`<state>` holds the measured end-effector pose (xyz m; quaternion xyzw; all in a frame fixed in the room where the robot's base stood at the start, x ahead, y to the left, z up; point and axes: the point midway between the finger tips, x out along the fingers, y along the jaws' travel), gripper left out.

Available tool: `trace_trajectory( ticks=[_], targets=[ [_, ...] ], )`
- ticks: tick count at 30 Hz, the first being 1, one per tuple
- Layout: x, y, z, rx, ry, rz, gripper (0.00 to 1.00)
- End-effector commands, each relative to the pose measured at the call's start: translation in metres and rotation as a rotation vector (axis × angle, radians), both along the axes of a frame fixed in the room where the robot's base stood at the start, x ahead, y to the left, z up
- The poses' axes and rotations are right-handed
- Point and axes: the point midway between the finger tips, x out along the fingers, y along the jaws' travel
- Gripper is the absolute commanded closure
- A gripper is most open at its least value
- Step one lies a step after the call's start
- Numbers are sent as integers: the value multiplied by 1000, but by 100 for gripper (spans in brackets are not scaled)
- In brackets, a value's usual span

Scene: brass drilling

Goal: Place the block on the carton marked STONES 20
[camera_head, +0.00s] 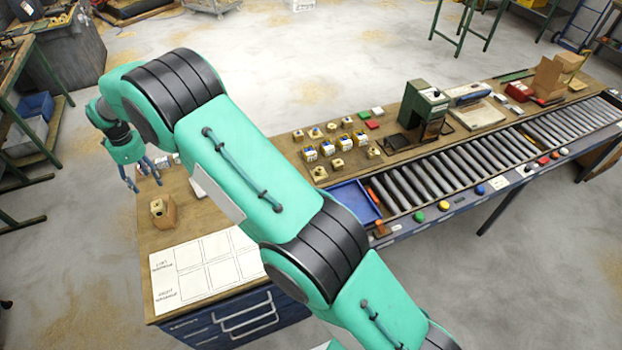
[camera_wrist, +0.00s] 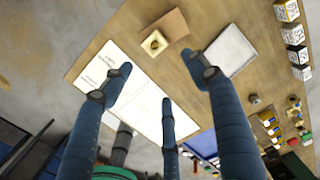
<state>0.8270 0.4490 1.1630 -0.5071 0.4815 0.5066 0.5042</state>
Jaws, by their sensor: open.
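A small yellowish block (camera_head: 157,207) with a dark round spot on top stands on the left part of the wooden bench, against a brown upright piece. The same block (camera_wrist: 154,43) shows at the upper middle of the wrist view. My gripper (camera_head: 143,180) is open and empty above the bench's left end, behind the block in the head view. Its spread fingers (camera_wrist: 160,88) reach up from the bottom of the wrist view, apart from the block. Several small black-and-white cartons (camera_wrist: 294,34) stand in a row at the right of the wrist view. I cannot read STONES 20 on any.
A white sheet with printed boxes (camera_head: 207,265) lies at the bench's front left. A flat pale panel (camera_wrist: 229,51) lies near the block. Several yellow-labelled pieces (camera_head: 326,149) stand mid-bench, beside a blue tray (camera_head: 353,203) and a roller track (camera_head: 455,168). My arm hides part of the bench.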

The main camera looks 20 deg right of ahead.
Motion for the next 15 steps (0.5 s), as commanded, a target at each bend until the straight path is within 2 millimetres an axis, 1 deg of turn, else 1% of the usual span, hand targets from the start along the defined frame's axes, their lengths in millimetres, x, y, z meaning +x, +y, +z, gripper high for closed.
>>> trace_trajectory(
  ticks=[1, 5, 6, 8, 9, 15],
  targets=[
    [1, -8, 15, 4, -9, 15, 41],
    [-4, -33, 52, 9, -28, 78, 41],
    [-6, -41, 64, 11, -36, 100, 41],
    [-9, -55, 83, 12, -47, 135, 41],
    [-12, -64, 95, 13, -54, 160, 41],
    [-32, -110, 153, 13, -94, 278, 41]
  ],
)
